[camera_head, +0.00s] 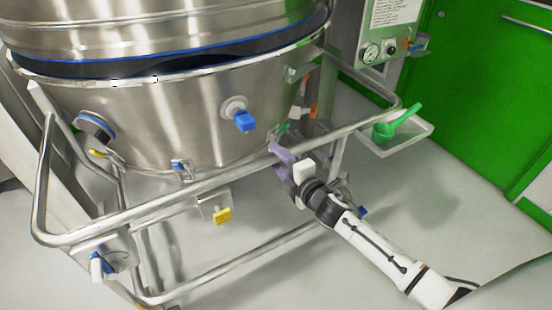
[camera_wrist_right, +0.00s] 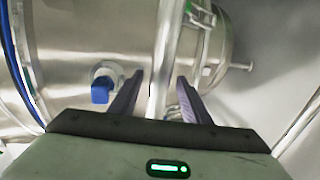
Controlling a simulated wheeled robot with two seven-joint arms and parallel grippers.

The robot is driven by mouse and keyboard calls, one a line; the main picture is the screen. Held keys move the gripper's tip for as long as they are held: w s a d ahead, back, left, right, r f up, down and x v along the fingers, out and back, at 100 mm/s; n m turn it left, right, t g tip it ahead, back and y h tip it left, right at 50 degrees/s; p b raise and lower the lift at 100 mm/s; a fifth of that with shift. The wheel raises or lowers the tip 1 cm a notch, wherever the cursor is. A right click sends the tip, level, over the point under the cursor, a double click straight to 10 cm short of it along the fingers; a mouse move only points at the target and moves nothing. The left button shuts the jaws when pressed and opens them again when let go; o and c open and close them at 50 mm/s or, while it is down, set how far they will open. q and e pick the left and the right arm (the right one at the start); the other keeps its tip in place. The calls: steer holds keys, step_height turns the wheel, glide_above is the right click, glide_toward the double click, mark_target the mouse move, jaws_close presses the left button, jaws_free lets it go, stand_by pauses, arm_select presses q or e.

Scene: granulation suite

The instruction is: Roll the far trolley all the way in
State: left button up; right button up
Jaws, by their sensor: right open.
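The trolley is a steel tube frame carrying a large conical steel vessel (camera_head: 180,120). Its push rail (camera_head: 140,208) runs across the front and curves back at both ends. My right gripper (camera_head: 282,158) is at the rail, right of the middle, with its purple fingers reaching to it. In the right wrist view, the gripper (camera_wrist_right: 160,82) is open and the rail (camera_wrist_right: 164,62) passes between its two fingers. I cannot tell whether either finger touches it. My left gripper is not in view.
A blue valve knob (camera_head: 243,121) sticks out of the vessel above my right gripper. A tray (camera_head: 408,138) with a green scoop (camera_head: 398,123) hangs right of the rail. A green cabinet (camera_head: 480,90) stands at the right. The grey floor between is clear.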

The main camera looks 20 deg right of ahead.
steer(key=shift+x, duration=0.75)
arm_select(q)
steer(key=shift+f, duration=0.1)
